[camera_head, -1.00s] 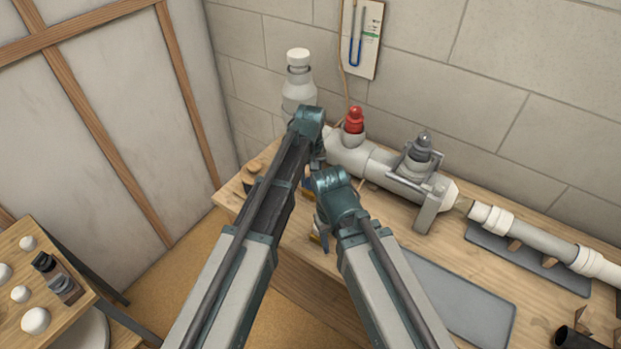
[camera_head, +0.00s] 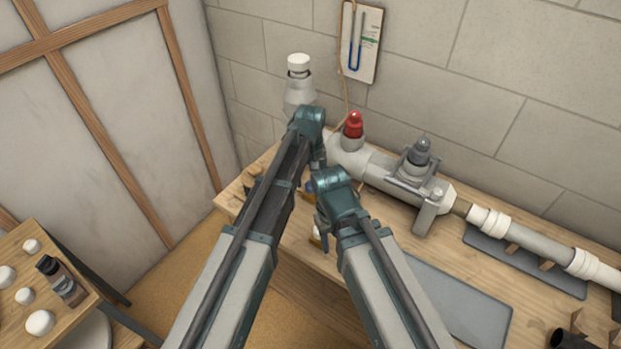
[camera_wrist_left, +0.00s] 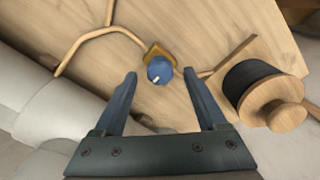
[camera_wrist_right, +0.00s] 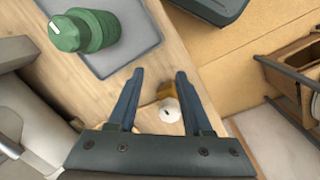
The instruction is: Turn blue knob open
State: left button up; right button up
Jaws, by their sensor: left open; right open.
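The blue knob (camera_wrist_left: 159,70) sits on a yellow-orange base on the wooden bench and has a pale pointer mark. In the left wrist view it appears between the fingertips of my left gripper (camera_wrist_left: 160,76), which is open and empty. I cannot tell how far below the fingertips it is. In the head view only a small blue patch of the knob (camera_head: 309,186) shows beside my arms. My right gripper (camera_wrist_right: 158,76) is open and empty, with a white knob (camera_wrist_right: 171,108) on an orange base seen between its fingers.
A red-capped pipe (camera_head: 354,126) runs along the bench's back, with a grey clamp (camera_head: 420,165). A white bottle (camera_head: 299,85) stands behind my arms. A black spool (camera_wrist_left: 258,86) lies near the blue knob. A green knob (camera_wrist_right: 85,30) sits on a grey mat (camera_wrist_right: 142,55).

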aim_at(310, 184)
pick_arm(q)
notch_tip(310, 184, up, 12)
jog(key=p, duration=1.1)
jog(key=shift+a, duration=0.1)
jog(key=s+a+m, duration=0.2)
jog(key=s+a, duration=1.5)
jog(key=s+d+m+y, duration=0.1)
jog(key=s+d+m, duration=0.3)
jog(key=d, duration=0.7)
jog(key=shift+s+d, duration=0.25)
jog(key=shift+s, duration=0.05)
